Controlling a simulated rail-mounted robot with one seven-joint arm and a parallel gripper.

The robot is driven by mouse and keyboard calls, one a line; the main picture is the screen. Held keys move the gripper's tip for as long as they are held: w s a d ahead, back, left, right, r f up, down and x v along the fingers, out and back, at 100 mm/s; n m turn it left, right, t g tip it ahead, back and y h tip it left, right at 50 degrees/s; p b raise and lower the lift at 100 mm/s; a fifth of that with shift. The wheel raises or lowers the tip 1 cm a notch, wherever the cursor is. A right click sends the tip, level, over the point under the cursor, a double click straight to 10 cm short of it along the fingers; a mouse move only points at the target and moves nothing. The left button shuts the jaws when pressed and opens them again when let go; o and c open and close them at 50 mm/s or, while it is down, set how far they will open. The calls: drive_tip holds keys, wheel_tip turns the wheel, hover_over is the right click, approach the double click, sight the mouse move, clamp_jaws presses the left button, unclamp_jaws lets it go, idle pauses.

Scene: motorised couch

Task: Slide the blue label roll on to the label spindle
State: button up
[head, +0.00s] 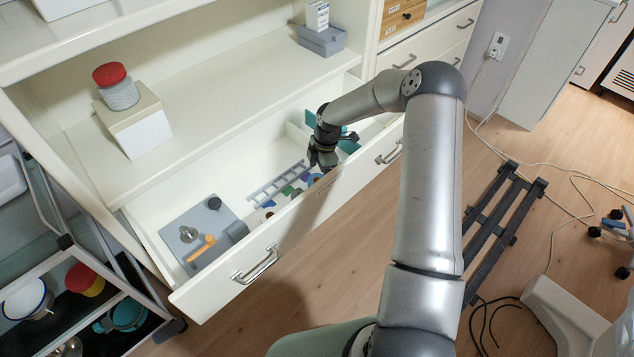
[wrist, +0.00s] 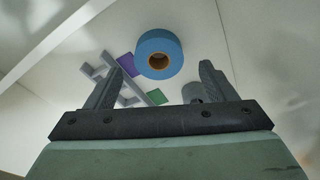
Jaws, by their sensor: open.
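In the head view a small blue patch (head: 314,179), likely the roll, shows just below my gripper (head: 322,164), which is low inside the open drawer. The fingers are apart and empty. I cannot identify the label spindle for sure; a grey plate (head: 180,216) at the drawer's left end carries a dark round knob, a metal part and an orange handle.
A grey ladder-like rack (head: 272,186) lies in the drawer (head: 330,192), with purple (wrist: 126,66) and green (wrist: 155,97) pieces beside it. A grey cylinder (wrist: 193,92) is near the right finger. The drawer front is close to my arm. A teal item (head: 348,145) stands behind the gripper.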

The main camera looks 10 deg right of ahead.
sight(318, 178)
drive_tip(key=shift+a+f, duration=0.2)
drive_tip(key=shift+f, duration=1.75)
drive_tip(key=c, duration=1.1)
drive_tip(key=shift+o, duration=0.2)
drive_tip(key=shift+r, duration=0.1)
